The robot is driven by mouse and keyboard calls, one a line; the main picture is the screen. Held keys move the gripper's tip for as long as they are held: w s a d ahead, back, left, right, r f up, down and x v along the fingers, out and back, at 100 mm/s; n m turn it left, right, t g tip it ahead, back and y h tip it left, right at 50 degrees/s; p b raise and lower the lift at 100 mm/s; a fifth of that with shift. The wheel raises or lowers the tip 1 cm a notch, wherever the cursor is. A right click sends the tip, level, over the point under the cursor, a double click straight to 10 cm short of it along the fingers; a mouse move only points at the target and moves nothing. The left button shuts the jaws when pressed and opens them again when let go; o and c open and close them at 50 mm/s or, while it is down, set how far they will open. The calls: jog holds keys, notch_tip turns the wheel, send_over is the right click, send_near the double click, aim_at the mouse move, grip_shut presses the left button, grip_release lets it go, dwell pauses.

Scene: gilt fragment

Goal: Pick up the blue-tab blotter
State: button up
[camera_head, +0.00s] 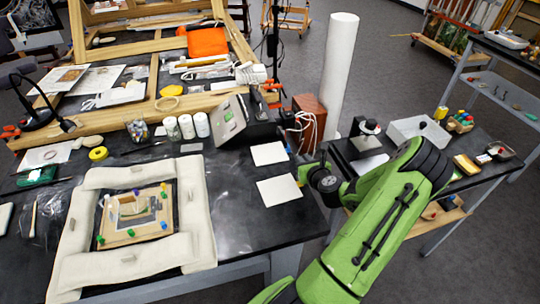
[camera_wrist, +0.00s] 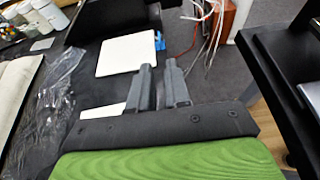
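A white square blotter (camera_wrist: 127,54) lies flat on the black tabletop in the wrist view. A blue tab (camera_wrist: 160,41) shows at its right edge. By position it matches the farther white square (camera_head: 269,153) in the head view, where I cannot make out the tab. A second white square (camera_head: 279,190) lies just nearer; part of it shows at the lower left of the wrist view (camera_wrist: 102,111), the rest hidden by my gripper. My gripper (camera_wrist: 159,66) has its two fingers apart with nothing between them. It is near the table's right edge, apart from the tabbed blotter.
A dark boxy device (camera_head: 258,120) stands behind the blotters. A red-brown box (camera_head: 309,118) with white cables is at the back right. A padded frame (camera_head: 190,225) lies to the left.

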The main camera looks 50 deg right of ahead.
aim_at(272, 151)
jog(key=x, duration=0.8)
jog(key=shift+w+d, duration=0.1)
jog(key=b+x, duration=0.1)
jog(key=x, duration=0.5)
grip_shut()
